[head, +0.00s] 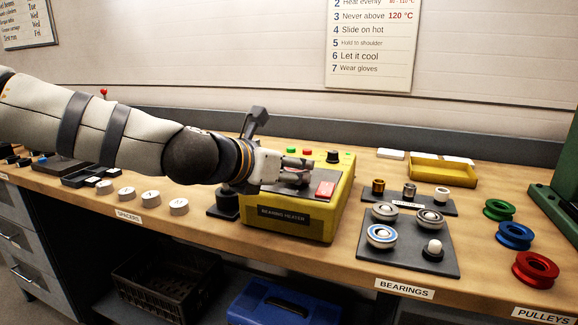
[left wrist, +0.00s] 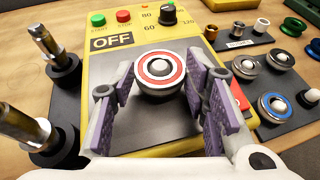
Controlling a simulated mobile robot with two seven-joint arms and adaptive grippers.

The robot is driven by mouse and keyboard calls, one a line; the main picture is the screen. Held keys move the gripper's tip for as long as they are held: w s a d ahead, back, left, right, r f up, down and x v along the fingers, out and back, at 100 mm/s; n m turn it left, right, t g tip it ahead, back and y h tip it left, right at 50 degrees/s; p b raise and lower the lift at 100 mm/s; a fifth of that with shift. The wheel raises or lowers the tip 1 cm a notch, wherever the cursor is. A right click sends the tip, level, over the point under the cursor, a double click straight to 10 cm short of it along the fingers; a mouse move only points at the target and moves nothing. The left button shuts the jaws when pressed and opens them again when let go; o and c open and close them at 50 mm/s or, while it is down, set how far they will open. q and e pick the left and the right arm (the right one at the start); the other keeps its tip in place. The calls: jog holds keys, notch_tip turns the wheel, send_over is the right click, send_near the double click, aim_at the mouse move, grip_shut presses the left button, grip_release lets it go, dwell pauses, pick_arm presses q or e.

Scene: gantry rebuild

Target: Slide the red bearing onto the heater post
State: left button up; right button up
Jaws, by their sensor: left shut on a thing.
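The red bearing (left wrist: 159,84), a silver ring with a red band, is between the fingers of my left gripper (left wrist: 160,86). The gripper is shut on its sides. The pale rounded tip of the heater post (left wrist: 159,68) shows in the bearing's centre, so the bearing is around the post. How far down it sits is hidden. The yellow bearing heater (head: 290,222) is under the gripper in the head view, and its panel reads OFF in the left wrist view. In the head view my left gripper (head: 296,172) largely hides the bearing. My right gripper is not in view.
Right of the heater, a dark bearing tray (head: 437,268) holds several bearings and one bare peg. Green, blue and red pulleys (head: 536,268) lie farther right. Metal shafts (left wrist: 50,45) stand left of the heater. White spacers (head: 179,207) line the bench's left part.

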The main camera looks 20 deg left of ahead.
pick_arm(q)
jog(key=o, duration=1.3)
jog(key=shift+s, duration=0.1)
jog(key=v, duration=1.2)
jog(key=shift+r, duration=0.1)
